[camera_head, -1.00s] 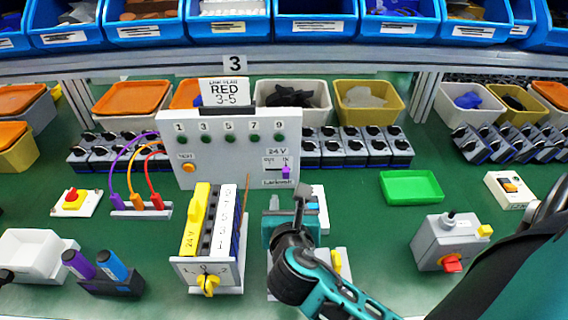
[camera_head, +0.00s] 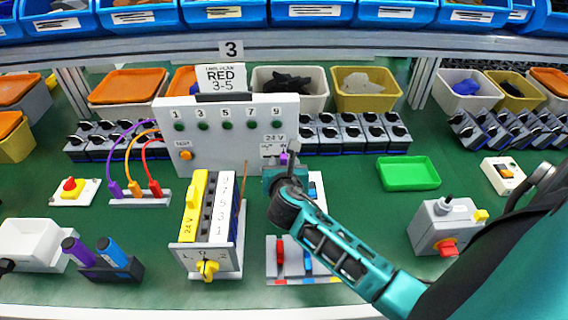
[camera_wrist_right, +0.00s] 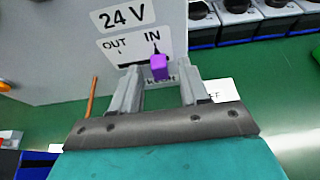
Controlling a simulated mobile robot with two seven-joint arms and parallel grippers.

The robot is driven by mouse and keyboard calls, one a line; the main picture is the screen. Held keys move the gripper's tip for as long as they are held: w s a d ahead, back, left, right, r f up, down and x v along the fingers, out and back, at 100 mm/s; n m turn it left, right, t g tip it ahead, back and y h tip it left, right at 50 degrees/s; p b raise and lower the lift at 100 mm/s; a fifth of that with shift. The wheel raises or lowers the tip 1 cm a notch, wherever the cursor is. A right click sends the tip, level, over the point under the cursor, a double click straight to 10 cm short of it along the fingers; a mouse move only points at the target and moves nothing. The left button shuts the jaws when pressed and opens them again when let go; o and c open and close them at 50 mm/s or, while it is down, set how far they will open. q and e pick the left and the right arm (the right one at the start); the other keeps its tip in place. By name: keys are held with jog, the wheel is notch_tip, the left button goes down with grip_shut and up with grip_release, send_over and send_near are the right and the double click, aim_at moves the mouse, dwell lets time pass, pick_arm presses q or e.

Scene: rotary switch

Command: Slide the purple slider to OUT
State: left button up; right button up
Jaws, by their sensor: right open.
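The purple slider (camera_wrist_right: 159,66) sits under the word IN on the white panel (camera_wrist_right: 60,40), at the right end of its slot. In the head view the slider (camera_head: 283,158) is partly seen just beyond my right gripper (camera_head: 284,170), low on the panel's right side. In the right wrist view my right gripper (camera_wrist_right: 160,82) is open, with one finger to each side of the slider. The fingers look apart from it; the exact depth is hard to tell. The OUT mark (camera_wrist_right: 116,45) is to the left of IN. My left gripper is not in view.
A block with a yellow strip and a yellow knob (camera_head: 207,268) stands left of my right arm. A board with red and blue levers (camera_head: 279,255) lies below it. A green tray (camera_head: 408,173) and a grey box with a red knob (camera_head: 437,228) are to the right.

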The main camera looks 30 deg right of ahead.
jog(key=shift+c, duration=0.3)
grip_shut()
dwell(0.4)
